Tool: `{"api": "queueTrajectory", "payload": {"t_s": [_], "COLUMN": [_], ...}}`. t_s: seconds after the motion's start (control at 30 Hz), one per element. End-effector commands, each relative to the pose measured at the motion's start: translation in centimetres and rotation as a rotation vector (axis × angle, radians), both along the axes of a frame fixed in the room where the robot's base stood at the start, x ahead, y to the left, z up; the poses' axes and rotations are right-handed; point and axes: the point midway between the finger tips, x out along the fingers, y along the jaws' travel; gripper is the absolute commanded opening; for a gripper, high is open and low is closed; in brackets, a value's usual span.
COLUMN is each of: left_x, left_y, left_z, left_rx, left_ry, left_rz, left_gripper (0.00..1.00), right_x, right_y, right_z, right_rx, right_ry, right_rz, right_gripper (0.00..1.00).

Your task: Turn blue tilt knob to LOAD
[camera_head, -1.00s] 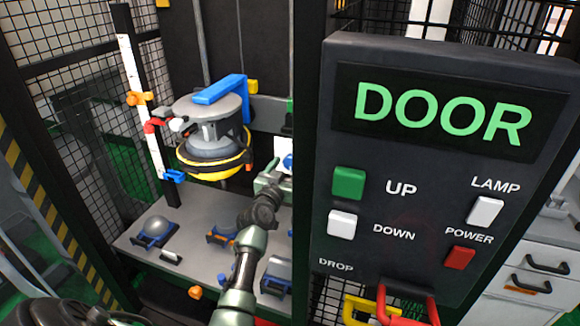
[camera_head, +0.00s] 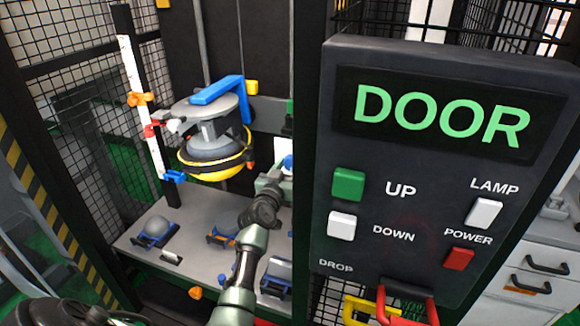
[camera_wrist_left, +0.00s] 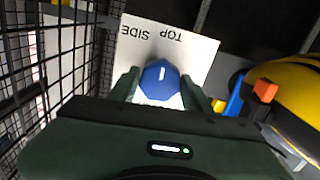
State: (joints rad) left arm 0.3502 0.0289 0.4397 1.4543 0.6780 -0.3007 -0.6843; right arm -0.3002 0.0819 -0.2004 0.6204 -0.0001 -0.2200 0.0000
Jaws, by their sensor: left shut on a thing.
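The blue tilt knob (camera_wrist_left: 160,82) sits on a white plate (camera_wrist_left: 190,50) in the left wrist view. Its white pointer line points up the picture, between the upside-down words SIDE and TOP. No LOAD label shows; the lower plate is hidden by my gripper. My left gripper (camera_wrist_left: 160,90) has one finger on each side of the knob and is shut on it. In the head view my left gripper (camera_head: 272,182) reaches in beside the dark post, and only a sliver of the blue knob (camera_head: 288,162) shows. My right gripper is not in view.
A grey carriage with a blue bar (camera_head: 218,90) and a yellow ring (camera_head: 215,172) hangs left of my gripper. A dark control panel reading DOOR (camera_head: 443,115) stands at the right. A grey shelf (camera_head: 195,205) with blue cradles lies below; mesh (camera_wrist_left: 65,60) is close by.

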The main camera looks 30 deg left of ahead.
Motion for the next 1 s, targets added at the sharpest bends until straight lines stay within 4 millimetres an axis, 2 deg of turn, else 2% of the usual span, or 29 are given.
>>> {"api": "queueTrajectory", "payload": {"t_s": [1.0], "left_x": [0.0], "left_y": [0.0], "left_z": [0.1], "left_rx": [-0.901], "left_ry": [-0.217], "left_rz": [0.001], "left_gripper": [0.08], "right_x": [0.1], "right_y": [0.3], "right_z": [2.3], "right_rx": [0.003], "right_ry": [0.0], "right_rz": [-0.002], "right_gripper": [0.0]}}
